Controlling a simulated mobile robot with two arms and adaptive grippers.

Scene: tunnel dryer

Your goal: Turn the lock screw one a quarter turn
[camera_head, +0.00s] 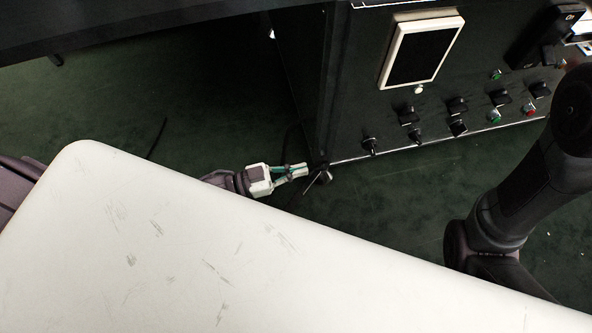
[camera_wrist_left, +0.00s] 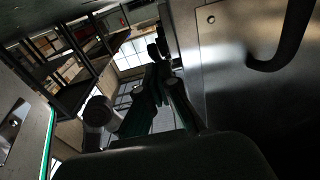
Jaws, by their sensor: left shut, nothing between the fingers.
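My left gripper (camera_head: 304,170) is shut and empty, low beside the lower left corner of the dark machine cabinet (camera_head: 345,110). Its fingertips are close to a small dark knob-like part (camera_head: 325,176) at that corner; I cannot tell whether they touch it. In the left wrist view the shut fingers (camera_wrist_left: 160,72) point away from the camera, beside a grey metal panel (camera_wrist_left: 235,85). That panel carries a small round fitting (camera_wrist_left: 210,19) and a dark curved handle (camera_wrist_left: 285,45). I cannot tell which part is lock screw one. My right gripper is outside the views.
The cabinet front has a white-framed screen (camera_head: 421,50) and several black knobs (camera_head: 457,105). My white body cover fills the lower foreground, and my right arm stands at the right. Dark green floor (camera_head: 110,115) is open left of the cabinet.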

